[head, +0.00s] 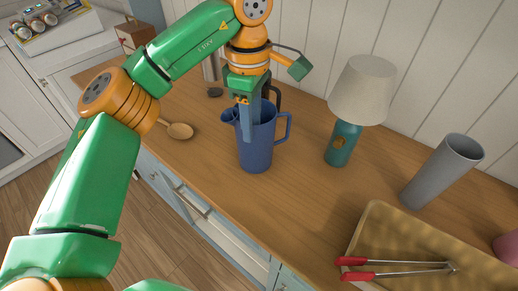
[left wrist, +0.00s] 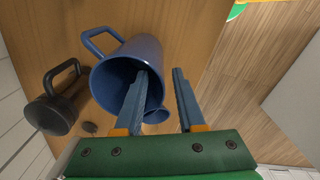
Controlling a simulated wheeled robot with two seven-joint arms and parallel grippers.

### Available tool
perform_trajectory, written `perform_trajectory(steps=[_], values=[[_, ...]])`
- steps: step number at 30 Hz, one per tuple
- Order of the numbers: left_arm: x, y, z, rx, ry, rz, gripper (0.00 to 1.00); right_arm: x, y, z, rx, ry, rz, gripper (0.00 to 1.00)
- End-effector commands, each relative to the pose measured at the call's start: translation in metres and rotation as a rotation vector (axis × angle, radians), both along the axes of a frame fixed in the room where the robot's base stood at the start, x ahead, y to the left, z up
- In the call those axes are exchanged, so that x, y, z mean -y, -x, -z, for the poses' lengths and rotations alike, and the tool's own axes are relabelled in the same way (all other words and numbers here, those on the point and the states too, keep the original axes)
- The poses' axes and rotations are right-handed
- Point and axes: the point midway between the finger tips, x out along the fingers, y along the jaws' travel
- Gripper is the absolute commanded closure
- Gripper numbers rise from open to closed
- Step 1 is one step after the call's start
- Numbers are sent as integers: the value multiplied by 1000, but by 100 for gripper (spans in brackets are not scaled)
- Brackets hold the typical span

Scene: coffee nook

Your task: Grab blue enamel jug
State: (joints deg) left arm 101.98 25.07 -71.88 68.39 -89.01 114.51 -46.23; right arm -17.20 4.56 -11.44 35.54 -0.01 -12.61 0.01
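The blue enamel jug (head: 257,155) stands upright on the wooden counter, its handle to the right and its spout to the left. It also shows in the left wrist view (left wrist: 112,78), with its open mouth facing the camera. My left gripper (head: 254,122) points down at the jug's rim on the spout side. In the left wrist view the fingers of my left gripper (left wrist: 161,74) are apart; one reaches inside the mouth and the other is outside, with the wall and spout between them. A clear gap shows beside the outer finger. My right gripper is not visible.
A dark handled vessel (left wrist: 57,108) stands close behind the jug. A wooden spoon (head: 180,130) lies to the left. A teal lamp (head: 342,145), a grey cylinder (head: 442,170) and a tray (head: 378,222) with red-handled tongs (head: 385,273) are to the right.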

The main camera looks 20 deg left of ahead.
Motion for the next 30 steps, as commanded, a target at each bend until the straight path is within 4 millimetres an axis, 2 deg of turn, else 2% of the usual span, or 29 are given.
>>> perform_trajectory(steps=[1,3,8,15,23,27,30], values=[[0,0,14,0,0,0,62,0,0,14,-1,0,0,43],[0,0,17,0,0,0,62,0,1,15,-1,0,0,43],[-2,0,34,-2,-1,1,62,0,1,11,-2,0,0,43],[-6,3,77,-4,-1,0,62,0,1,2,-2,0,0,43],[-6,2,83,0,0,-1,62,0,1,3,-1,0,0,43],[-6,2,83,0,0,-1,99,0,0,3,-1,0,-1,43],[-5,2,83,0,0,-1,100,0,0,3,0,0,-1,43]])
